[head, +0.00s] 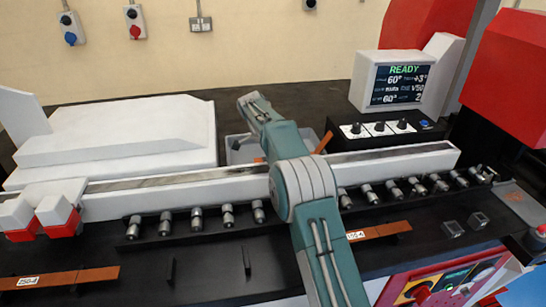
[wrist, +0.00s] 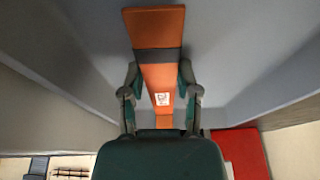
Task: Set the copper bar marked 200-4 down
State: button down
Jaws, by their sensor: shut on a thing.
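My gripper (wrist: 158,78) is shut on a copper bar (wrist: 155,28) in the wrist view. The bar runs lengthwise away from the wrist between the two fingers. A small white label (wrist: 162,99) is on it, but its print is too small to read. A dark band crosses the bar just beyond the fingertips. Grey surfaces lie around and beyond the bar; I cannot tell whether it touches them. In the head view my arm hides the gripper, and only orange ends of a bar (head: 323,143) show beside the arm, by a grey tray (head: 240,150).
A bar labelled 250-4 (head: 60,279) lies front left; another labelled bar (head: 380,231) lies front right. A long white rail (head: 400,160) and a row of metal pins (head: 228,215) cross the bench. A control screen (head: 403,83) reads READY. A white block (head: 120,130) stands left.

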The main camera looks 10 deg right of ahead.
jog(key=shift+f, duration=0.15)
jog(key=shift+c, duration=1.7)
grip_release()
